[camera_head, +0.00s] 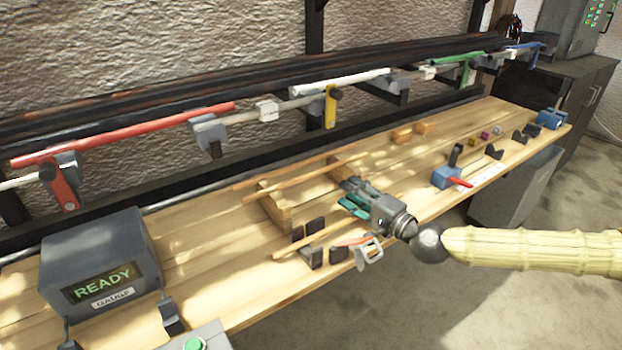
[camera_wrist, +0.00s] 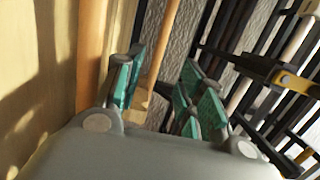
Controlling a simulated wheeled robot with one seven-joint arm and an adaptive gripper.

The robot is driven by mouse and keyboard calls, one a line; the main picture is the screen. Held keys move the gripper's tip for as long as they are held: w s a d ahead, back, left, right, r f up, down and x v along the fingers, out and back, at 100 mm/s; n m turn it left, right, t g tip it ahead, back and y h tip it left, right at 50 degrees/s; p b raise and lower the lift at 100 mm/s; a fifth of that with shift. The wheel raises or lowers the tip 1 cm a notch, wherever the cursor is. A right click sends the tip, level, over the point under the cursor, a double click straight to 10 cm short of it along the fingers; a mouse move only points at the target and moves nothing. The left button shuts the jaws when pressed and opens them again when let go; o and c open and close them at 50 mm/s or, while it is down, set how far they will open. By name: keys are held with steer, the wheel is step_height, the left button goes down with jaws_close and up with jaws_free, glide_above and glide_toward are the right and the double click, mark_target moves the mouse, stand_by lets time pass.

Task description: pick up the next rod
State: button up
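Two pale wooden rods, a rear one (camera_head: 290,172) and a front one (camera_head: 300,180), lie side by side across wooden support blocks (camera_head: 274,206) on the bench. A shorter wooden rod (camera_head: 306,240) rests in black holders nearer the front edge. I see no clear contact.
A grey gauge box (camera_head: 100,262) reading READY stands at the left. A blue clamp with a red handle (camera_head: 448,177) is right of my gripper. A rail with coloured levers, including a yellow one (camera_head: 330,107), runs behind the bench (camera_head: 240,290). Small blocks lie at the right.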

mark_target(320, 173)
steer(key=shift+p+x, duration=1.3)
steer(key=shift+x, duration=3.85)
jaws_close()
